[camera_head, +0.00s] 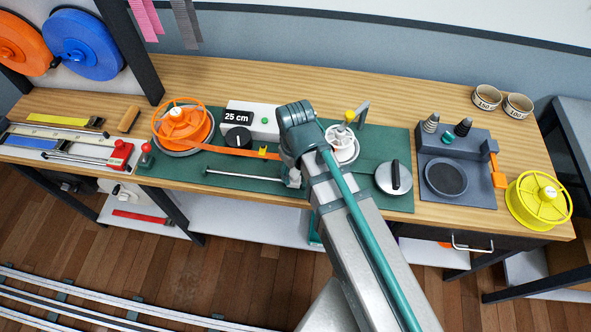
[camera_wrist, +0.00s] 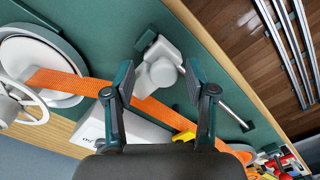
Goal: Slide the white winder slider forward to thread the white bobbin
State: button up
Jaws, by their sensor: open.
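In the head view my arm hides the gripper and most of the slider (camera_head: 292,178). The white bobbin (camera_head: 340,143) stands on a pale disc right of my wrist; part of it shows at the left edge of the wrist view (camera_wrist: 20,105).
An orange spool (camera_head: 183,124) feeds the strap past a yellow clip (camera_head: 263,152). A white box with a 25 cm display (camera_head: 262,122) stands behind. A round lidded disc (camera_head: 394,178), a grey tray unit (camera_head: 455,150) and a yellow spool (camera_head: 539,198) lie to the right.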

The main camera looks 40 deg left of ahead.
jog(key=shift+r, duration=0.15)
notch_tip(320, 180, up, 12)
dwell(0.6)
jog(key=shift+w, duration=0.1)
